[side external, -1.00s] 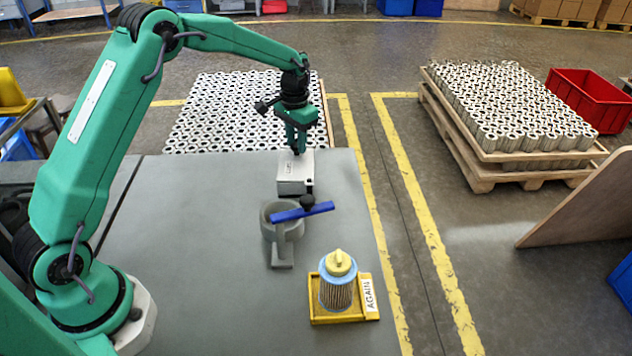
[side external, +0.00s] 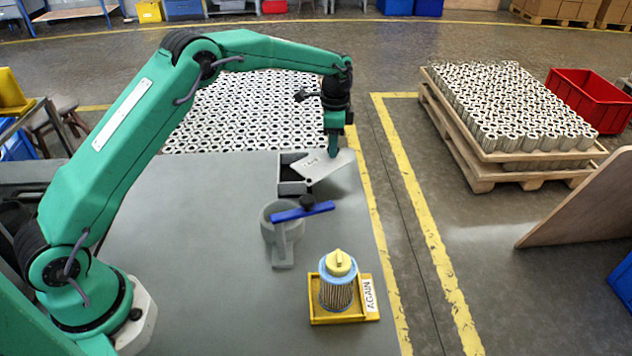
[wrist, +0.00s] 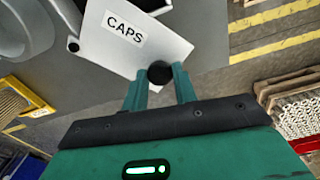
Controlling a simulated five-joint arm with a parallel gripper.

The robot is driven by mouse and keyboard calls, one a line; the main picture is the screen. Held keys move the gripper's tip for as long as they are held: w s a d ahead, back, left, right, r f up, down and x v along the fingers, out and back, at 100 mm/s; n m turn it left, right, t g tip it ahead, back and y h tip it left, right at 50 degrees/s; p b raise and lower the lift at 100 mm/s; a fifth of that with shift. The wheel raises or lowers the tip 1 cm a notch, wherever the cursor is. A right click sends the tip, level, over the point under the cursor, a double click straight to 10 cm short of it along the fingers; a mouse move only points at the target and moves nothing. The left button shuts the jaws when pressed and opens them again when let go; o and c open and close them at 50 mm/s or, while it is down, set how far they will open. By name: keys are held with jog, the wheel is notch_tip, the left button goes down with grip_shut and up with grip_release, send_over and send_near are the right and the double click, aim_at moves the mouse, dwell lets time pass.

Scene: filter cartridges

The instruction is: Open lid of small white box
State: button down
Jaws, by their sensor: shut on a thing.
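The small white box (side external: 290,187) stands near the table's far right edge, and its dark inside shows on the left. Its white lid (side external: 325,167) is swung out to the right about a corner pivot and partly covers the box. In the wrist view the lid (wrist: 158,52) bears a "CAPS" label and a black knob. My gripper (side external: 333,150) is over the lid's outer end. In the wrist view my gripper (wrist: 160,75) is shut on the black knob. The side view hides the knob.
A grey round holder (side external: 270,222) with a blue bar (side external: 290,214) stands just in front of the box. A pleated filter (side external: 336,293) stands in a yellow tray (side external: 343,319) marked "AGAIN".

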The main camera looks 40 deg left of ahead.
jog(key=s+d+m, duration=0.2)
jog(key=d+m, duration=0.6)
jog(key=m, duration=0.1)
jog(key=shift+d, duration=0.4)
jog(key=c, duration=1.1)
grip_release()
jog(key=shift+r, duration=0.1)
notch_tip(320, 180, up, 8)
